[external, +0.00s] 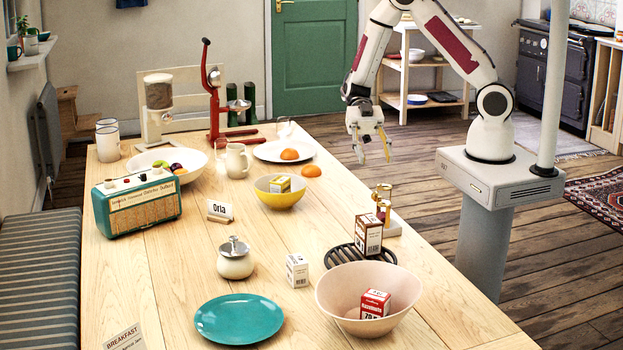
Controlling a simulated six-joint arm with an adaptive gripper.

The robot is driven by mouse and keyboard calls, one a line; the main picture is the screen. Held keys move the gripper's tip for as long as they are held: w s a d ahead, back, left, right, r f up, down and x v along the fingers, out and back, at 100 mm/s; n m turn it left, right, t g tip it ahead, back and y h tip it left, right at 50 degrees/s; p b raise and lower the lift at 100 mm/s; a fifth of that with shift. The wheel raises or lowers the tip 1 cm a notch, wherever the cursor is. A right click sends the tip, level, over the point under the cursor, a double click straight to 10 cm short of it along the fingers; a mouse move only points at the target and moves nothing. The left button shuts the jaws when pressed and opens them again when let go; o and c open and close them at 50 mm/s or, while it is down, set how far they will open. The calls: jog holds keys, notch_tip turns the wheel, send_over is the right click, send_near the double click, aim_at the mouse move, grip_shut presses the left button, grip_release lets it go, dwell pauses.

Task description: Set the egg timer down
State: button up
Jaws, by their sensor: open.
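My gripper (374,154) is open, with its fingers pointing down and nothing visible between them. It hangs off the right side of the table, above floor level in the picture, apart from everything on the tabletop (165,265). No egg timer can be picked out with certainty. A small brass-coloured upright piece (383,198) stands at the table's right edge on a pale wooden base, below my gripper in the picture. I cannot tell whether it is the timer.
A pink bowl (335,292) holds a red box. A black trivet (343,257) bears another box. A yellow bowl (283,198), white plate (268,152), teal plate (238,318), lidded pot (236,262) and green radio (137,205) stand about. Bare wood lies left of centre.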

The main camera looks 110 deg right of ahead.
jog(key=w+d+r+m+t+h, duration=0.1)
jog(key=w+d+r+t+h, duration=0.1)
jog(key=w+r+t+h, duration=0.3)
jog(key=w+d+r+m+t+h, duration=0.1)
jog(key=w+d+r+m+h, duration=0.15)
jog(key=w, duration=0.45)
jog(key=s+d+r+m+t+h, duration=0.2)
jog(key=d+r+m+h, duration=0.4)
jog(key=r, duration=0.5)
jog(key=s+r+m+g+h, duration=0.2)
jog(key=s+r+m+h, duration=0.15)
jog(key=s, duration=0.75)
jog(key=s+a+f+m+g+y, duration=0.1)
jog(key=s+a+f+y, duration=0.1)
jog(key=s+a, duration=0.3)
jog(key=s+a+f+m+g+y, duration=0.1)
jog(key=s+a, duration=0.3)
jog(key=s, duration=0.6)
jog(key=shift+s+a+f+m+g+y, duration=0.3)
jog(key=shift+a+f+m+g+y, duration=0.1)
jog(key=shift+f+g, duration=0.15)
jog(key=shift+d, duration=0.1)
